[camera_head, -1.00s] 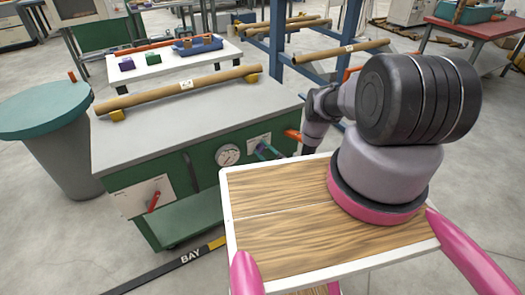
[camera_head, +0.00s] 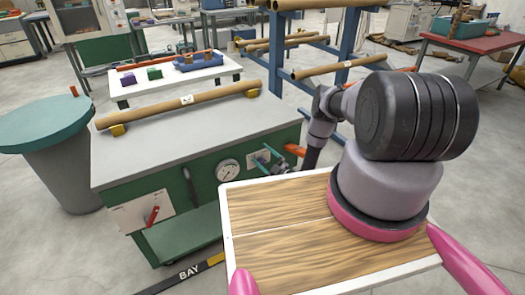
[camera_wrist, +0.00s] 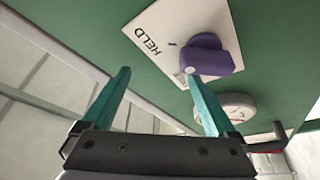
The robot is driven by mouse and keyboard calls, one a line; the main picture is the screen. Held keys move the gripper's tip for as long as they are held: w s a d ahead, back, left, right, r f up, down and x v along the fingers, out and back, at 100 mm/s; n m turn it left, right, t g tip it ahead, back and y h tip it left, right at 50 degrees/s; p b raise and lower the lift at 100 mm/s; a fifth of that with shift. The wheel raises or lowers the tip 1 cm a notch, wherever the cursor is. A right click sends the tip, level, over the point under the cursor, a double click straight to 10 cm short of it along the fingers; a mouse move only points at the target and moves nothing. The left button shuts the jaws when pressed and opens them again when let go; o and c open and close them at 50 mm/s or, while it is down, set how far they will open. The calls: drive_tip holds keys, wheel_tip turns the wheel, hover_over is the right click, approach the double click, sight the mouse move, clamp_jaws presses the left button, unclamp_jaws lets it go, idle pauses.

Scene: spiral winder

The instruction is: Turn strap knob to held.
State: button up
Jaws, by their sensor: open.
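The purple strap knob (camera_wrist: 205,58) sits on a white label plate (camera_wrist: 165,35) marked HELD, on the green panel of the bench. It shows a rounded hub and a wing, and a small dark mark is on the plate beside it. My gripper (camera_wrist: 158,76) is open and empty, its teal fingers pointing at the panel. The knob is beyond the fingertips, up and right of the gap between them and nearer the right finger. In the head view my gripper (camera_head: 264,160) is at the bench front, right of the gauge; the knob is hard to make out there.
A round gauge (camera_head: 228,170) and a red lever (camera_head: 152,215) are on the bench front (camera_head: 180,185). An orange handle (camera_head: 295,150) is close to the right of my gripper. A cardboard tube (camera_head: 180,105) lies across the bench top. Open floor is in front.

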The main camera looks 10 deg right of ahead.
sight(256, 142)
drive_tip(key=shift+s+r, duration=0.1)
drive_tip(key=shift+r, duration=2.25)
